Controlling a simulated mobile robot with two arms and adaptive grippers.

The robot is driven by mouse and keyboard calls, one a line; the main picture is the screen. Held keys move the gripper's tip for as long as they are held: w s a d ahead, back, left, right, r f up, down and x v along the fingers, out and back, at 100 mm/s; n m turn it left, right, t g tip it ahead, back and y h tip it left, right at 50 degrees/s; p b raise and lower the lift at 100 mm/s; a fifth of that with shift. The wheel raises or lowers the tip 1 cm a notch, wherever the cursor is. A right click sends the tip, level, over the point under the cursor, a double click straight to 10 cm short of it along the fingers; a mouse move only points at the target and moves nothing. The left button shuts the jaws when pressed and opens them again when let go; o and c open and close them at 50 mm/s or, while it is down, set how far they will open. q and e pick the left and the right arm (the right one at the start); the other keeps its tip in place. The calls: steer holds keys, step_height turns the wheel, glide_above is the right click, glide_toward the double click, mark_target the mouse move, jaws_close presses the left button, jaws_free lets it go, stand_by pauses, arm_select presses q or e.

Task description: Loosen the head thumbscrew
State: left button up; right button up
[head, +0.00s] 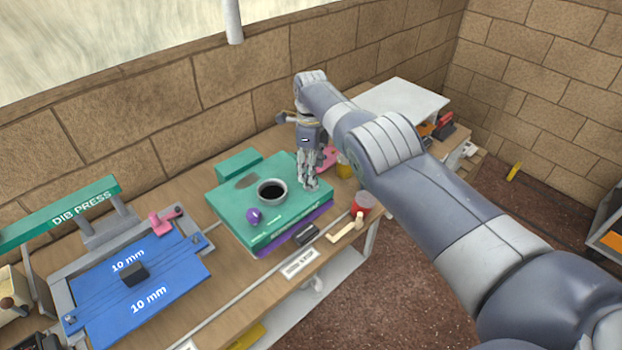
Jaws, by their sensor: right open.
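My right gripper (310,184) points down at the right end of a teal box-shaped machine (272,222). Its fingers are open; I cannot tell whether they touch the machine or what lies between them. A purple knob (254,216) sits on the machine's top near the front left, apart from the gripper. A pink part (326,158) shows just behind and right of the fingers, partly hidden by my arm. Another pink handle (165,221) is on the blue-bedded fixture at left. I cannot tell which of these is the head thumbscrew. My left gripper is out of view.
A dark round opening with a grey rim (272,191) is in the machine's top. A brick wall runs behind.

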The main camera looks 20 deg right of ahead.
steer(key=shift+f+b, duration=1.6)
steer(key=shift+f, duration=0.2)
steer(key=c, duration=1.1)
steer(key=shift+o, duration=0.2)
steer(key=n, duration=1.9)
steer(key=shift+n+b, duration=0.3)
steer(key=shift+b, duration=0.05)
steer(key=n, duration=0.5)
steer(key=shift+n, duration=0.3)
